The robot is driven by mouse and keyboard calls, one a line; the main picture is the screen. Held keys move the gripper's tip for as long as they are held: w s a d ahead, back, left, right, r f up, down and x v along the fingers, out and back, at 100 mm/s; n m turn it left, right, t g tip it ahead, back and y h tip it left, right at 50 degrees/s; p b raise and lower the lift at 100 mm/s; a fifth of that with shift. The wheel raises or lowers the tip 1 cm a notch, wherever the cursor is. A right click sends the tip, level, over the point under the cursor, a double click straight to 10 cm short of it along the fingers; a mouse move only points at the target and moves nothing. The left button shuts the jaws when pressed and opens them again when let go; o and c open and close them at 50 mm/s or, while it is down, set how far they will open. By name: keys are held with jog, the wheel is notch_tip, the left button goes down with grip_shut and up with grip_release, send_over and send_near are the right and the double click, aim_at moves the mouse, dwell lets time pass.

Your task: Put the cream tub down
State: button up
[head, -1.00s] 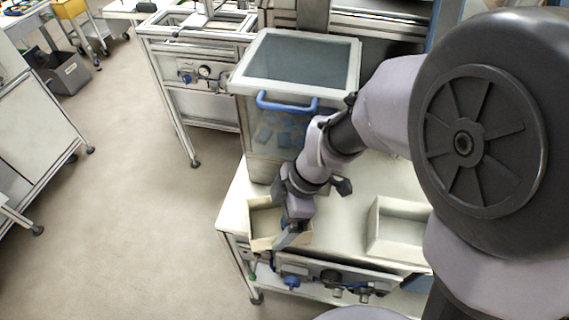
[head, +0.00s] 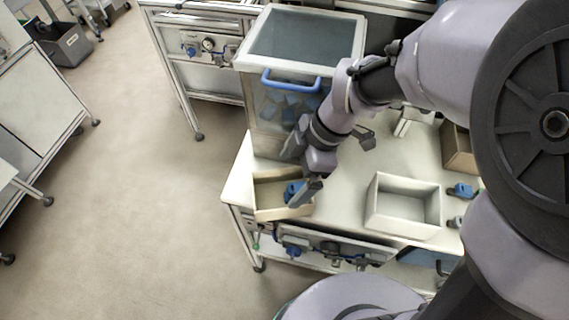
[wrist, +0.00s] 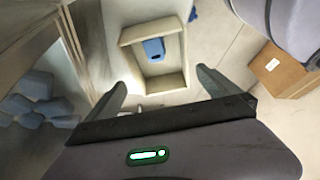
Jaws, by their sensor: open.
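The cream tub (head: 262,213), an open-topped box, sits on the bench top at its front left corner in the head view. A blue item (head: 293,191) lies inside it. The tub (wrist: 129,72) and the blue item (wrist: 154,49) also show in the wrist view, beyond my fingertips. My gripper (head: 303,190) is over the right side of the tub in the head view and hides part of it. In the wrist view my gripper (wrist: 163,91) is open, its fingers apart with nothing held between them.
A clear bin (head: 270,105) with a blue handle and blue pieces inside stands behind the tub. An empty whitish tray (head: 385,224) is on the bench to the right. A cardboard box (wrist: 275,72) shows in the wrist view. Bench top between tub and tray is clear.

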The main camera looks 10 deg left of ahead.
jog(key=s+d+r+m+t+p, duration=0.1)
jog(key=s+d+r+m+t, duration=0.15)
jog(key=d+r+m, duration=0.75)
jog(key=s+d+r+m+t+h, duration=0.2)
jog(key=s+d+r+m+t, duration=0.25)
jog(key=m, duration=1.15)
notch_tip(320, 180, down, 4)
jog(key=b, duration=0.4)
jog(key=shift+s+a+f+b, duration=0.15)
jog(key=shift+b, duration=0.2)
